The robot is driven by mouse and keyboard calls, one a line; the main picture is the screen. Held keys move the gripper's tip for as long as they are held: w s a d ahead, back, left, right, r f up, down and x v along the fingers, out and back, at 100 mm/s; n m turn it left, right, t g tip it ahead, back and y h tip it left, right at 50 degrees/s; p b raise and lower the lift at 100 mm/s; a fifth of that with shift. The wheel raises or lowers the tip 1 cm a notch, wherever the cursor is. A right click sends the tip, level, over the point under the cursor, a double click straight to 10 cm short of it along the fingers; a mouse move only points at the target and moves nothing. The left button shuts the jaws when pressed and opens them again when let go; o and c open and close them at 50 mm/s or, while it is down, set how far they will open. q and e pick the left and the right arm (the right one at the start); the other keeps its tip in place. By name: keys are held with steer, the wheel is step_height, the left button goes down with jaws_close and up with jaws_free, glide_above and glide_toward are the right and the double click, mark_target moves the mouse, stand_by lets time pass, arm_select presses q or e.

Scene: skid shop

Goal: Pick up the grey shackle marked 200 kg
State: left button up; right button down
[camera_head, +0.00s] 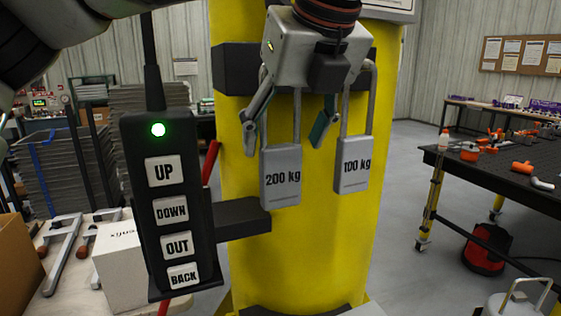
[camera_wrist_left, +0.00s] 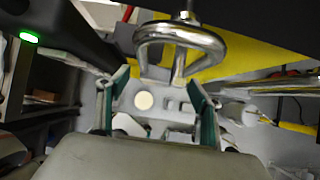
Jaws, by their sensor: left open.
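The grey shackle marked 200 kg (camera_head: 281,180) hangs upright in front of the yellow column, its two bars rising behind my left gripper's body. My left gripper (camera_head: 286,136) is open and points down, one finger on each side of these bars in the head view. In the left wrist view, the open fingers (camera_wrist_left: 153,88) have a gap between them, and a shiny curved metal bar (camera_wrist_left: 180,38) lies just above that gap; its label is hidden. I see no grip on the shackle. My right gripper is not in view.
A grey shackle marked 100 kg (camera_head: 353,165) hangs close on the right, near the right finger. The yellow column (camera_head: 335,235) stands behind. A black button pendant (camera_head: 152,215) with a green light is at left. A dark workbench (camera_head: 500,165) stands at right.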

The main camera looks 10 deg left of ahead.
arm_select(q)
steer(key=shift+x, duration=0.8)
steer(key=shift+r, duration=0.1)
steer(key=c, duration=1.6)
steer(key=shift+r, duration=0.15)
